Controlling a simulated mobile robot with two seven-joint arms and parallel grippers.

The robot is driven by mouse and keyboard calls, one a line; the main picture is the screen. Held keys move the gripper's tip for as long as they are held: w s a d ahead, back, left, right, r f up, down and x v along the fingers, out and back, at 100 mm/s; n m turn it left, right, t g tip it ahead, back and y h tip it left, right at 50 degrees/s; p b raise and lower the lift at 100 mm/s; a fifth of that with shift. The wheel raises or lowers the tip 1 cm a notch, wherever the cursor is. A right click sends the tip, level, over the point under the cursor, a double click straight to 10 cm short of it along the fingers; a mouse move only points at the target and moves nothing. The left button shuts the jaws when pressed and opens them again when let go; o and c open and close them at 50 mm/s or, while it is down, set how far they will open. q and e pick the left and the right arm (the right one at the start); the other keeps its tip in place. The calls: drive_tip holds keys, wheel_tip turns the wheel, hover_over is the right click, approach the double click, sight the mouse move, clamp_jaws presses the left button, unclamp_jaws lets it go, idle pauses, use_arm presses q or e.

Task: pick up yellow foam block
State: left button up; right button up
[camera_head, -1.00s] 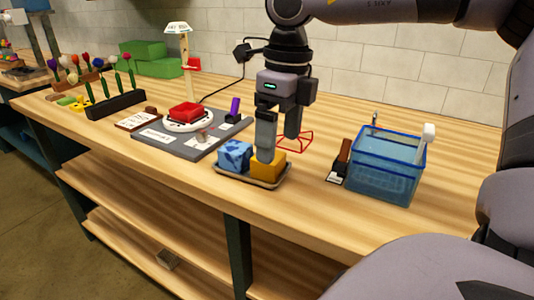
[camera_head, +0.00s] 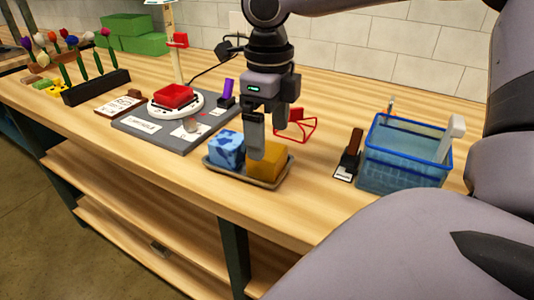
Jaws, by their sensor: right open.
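The yellow foam block (camera_head: 267,161) sits in the right half of a shallow tray (camera_head: 239,177) near the table's front edge. A blue patterned block (camera_head: 226,149) sits beside it on the left. My right gripper (camera_head: 266,144) points down at the yellow block. Its jaws are apart, with one finger in front of the block's left part and the other finger behind it. Part of the block's upper left is hidden by the near finger. I cannot tell whether the fingers touch it. My left gripper is not in view.
A blue water basket (camera_head: 405,157) stands to the right, with a dark brown tool (camera_head: 350,155) beside it. A red wire frame (camera_head: 300,127) lies behind the gripper.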

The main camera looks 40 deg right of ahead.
sight(267, 150)
wheel_tip(267, 150, down, 3)
drive_tip(key=shift+w+a+f, duration=0.1)
drive_tip(key=shift+c, duration=0.3)
drive_tip(key=c, duration=1.2)
